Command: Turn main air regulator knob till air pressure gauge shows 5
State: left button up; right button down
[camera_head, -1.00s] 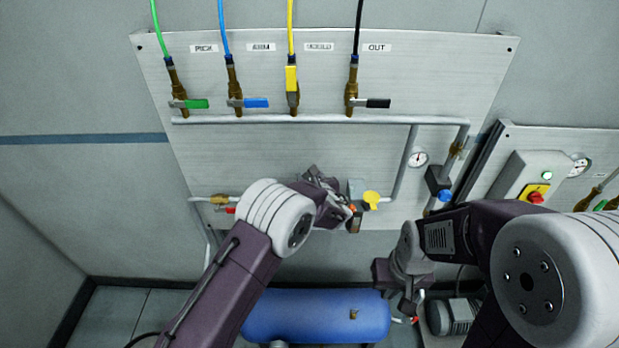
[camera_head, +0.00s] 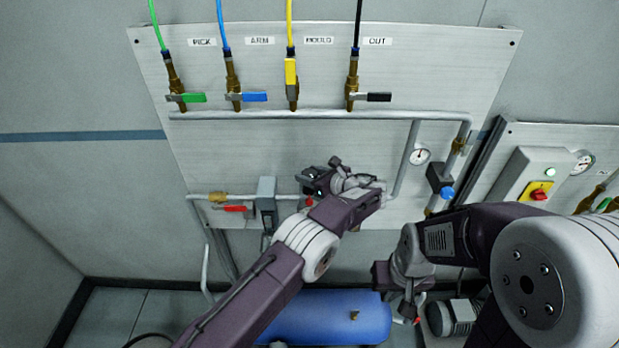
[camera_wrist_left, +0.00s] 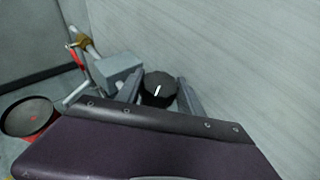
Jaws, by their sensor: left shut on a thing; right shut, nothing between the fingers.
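A black round knob (camera_wrist_left: 158,90) with a white pointer mark sits between the two fingers of my left gripper in the left wrist view. My left gripper (camera_wrist_left: 160,84) is shut on this knob; in the head view the gripper (camera_head: 314,182) is at the lower middle of the panel, and the knob is hard to make out there. A small white round gauge (camera_head: 420,155) is on a pipe at the panel's right. Its needle points roughly upward; the numbers are too small to read. My right gripper (camera_head: 405,309) is shut and empty, low in front of the panel.
A grey box (camera_head: 266,190) and a red-handled valve (camera_head: 234,208) are left of my left gripper. A blue knob (camera_head: 447,193) is below the gauge. A blue tank (camera_head: 340,317) lies below. Valves with coloured handles line the panel's top.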

dwell(0.6)
pick_arm(q)
jog(key=o, duration=1.4)
jog(key=shift+d, duration=0.1)
jog(key=shift+s+d+r+b, duration=0.15)
jog(key=shift+s+d+b, duration=0.1)
jog(key=shift+s+b, duration=0.1)
jog(key=b+v, duration=0.2)
jog(key=v, duration=0.6)
jog(key=shift+d+r, duration=0.1)
jog(key=shift+d, duration=0.05)
